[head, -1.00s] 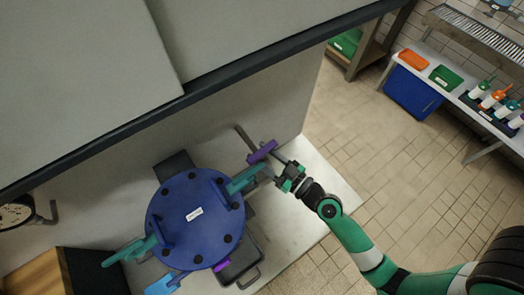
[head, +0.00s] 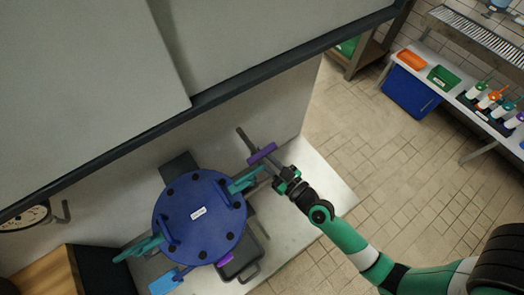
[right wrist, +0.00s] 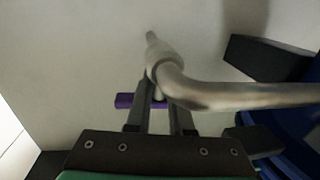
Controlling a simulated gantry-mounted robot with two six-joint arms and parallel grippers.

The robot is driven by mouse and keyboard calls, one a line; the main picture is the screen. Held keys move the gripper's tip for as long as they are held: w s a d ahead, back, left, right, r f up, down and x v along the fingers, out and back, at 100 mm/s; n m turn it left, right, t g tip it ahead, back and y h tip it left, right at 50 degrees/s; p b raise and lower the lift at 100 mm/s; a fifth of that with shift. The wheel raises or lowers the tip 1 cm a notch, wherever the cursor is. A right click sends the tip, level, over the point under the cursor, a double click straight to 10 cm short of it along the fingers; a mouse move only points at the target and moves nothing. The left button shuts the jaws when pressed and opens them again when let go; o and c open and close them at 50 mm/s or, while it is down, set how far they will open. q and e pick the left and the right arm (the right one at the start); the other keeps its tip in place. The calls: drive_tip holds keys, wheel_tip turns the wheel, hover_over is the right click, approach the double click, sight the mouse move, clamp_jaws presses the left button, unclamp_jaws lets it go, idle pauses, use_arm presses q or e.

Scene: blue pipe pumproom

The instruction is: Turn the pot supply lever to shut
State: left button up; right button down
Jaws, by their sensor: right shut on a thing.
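The pot supply lever, a purple bar (head: 262,153), sits by a grey pipe (head: 244,138) at the wall, up and right of the big pot with a round blue lid (head: 188,232). My right gripper (head: 272,168) reaches it from the lower right and is shut on it. In the right wrist view, the two dark fingers (right wrist: 160,98) straddle the lever, and the purple end (right wrist: 124,101) shows left of them. The bent grey pipe (right wrist: 245,97) crosses in front and hides part of the grip. My left gripper is out of view.
Teal clamp-like parts (head: 140,247) stick out from the pot. A dark box with a handle (head: 240,262) is below it. A large grey cabinet (head: 75,85) overhangs above. Tiled floor (head: 400,170) is clear to the right; a bench with bins (head: 445,77) stands at the upper right.

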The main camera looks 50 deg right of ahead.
drive_tip(key=shift+h, duration=0.4)
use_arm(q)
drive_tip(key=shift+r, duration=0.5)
use_arm(e)
drive_tip(key=c, duration=0.8)
unclamp_jaws()
drive_tip(key=shift+s, duration=0.15)
use_arm(q)
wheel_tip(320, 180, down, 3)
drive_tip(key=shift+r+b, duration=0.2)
drive_tip(key=shift+b, duration=1.05)
use_arm(e)
drive_tip(key=s, duration=0.3)
drive_tip(key=s+a, duration=0.1)
drive_tip(key=s, duration=0.7)
drive_tip(key=shift+s+a, duration=0.15)
drive_tip(key=shift+a, duration=0.15)
drive_tip(key=shift+r, duration=0.1)
